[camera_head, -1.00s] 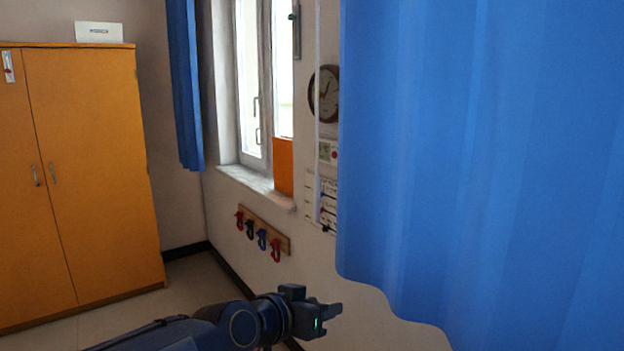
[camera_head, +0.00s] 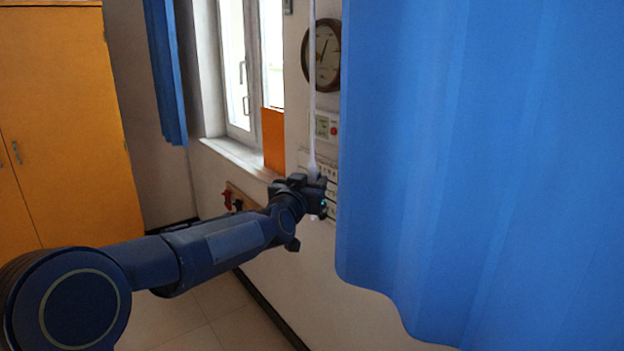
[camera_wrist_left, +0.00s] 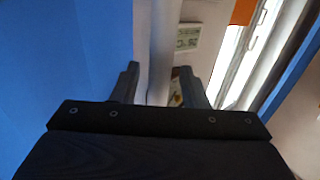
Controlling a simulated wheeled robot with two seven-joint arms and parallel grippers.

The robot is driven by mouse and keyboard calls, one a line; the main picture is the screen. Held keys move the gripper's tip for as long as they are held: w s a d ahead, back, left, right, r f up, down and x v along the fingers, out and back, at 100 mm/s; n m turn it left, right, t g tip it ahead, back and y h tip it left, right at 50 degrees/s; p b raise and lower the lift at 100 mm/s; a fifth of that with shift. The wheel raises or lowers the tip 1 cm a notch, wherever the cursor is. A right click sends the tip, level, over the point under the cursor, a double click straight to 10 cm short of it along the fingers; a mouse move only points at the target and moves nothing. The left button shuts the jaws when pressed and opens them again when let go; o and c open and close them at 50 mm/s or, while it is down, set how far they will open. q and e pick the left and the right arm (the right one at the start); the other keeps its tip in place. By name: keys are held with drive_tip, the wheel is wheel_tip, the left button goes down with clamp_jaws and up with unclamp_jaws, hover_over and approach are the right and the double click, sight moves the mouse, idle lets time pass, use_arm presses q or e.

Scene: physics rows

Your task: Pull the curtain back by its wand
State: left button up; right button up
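The blue curtain (camera_head: 470,150) hangs across the right half of the head view and fills the left of the wrist view (camera_wrist_left: 60,60). The pale wand (camera_head: 313,90) hangs upright just left of the curtain's edge, its lower part at my left gripper (camera_head: 318,192). In the left wrist view the wand (camera_wrist_left: 163,45) runs between the two spread fingers of my left gripper (camera_wrist_left: 160,85), with a gap visible beside it. The fingers look open around the wand; whether one touches it I cannot tell. My right gripper is not in view.
Behind the wand are a wall with a round clock (camera_head: 322,55), a small white panel (camera_head: 327,126) and a window (camera_head: 240,70) with a sill. Hooks (camera_head: 232,197) sit below the sill. An orange cabinet (camera_head: 70,120) stands at left.

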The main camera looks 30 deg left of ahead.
use_arm(q)
drive_tip(key=shift+w+a, duration=0.15)
drive_tip(key=shift+w, duration=0.45)
clamp_jaws()
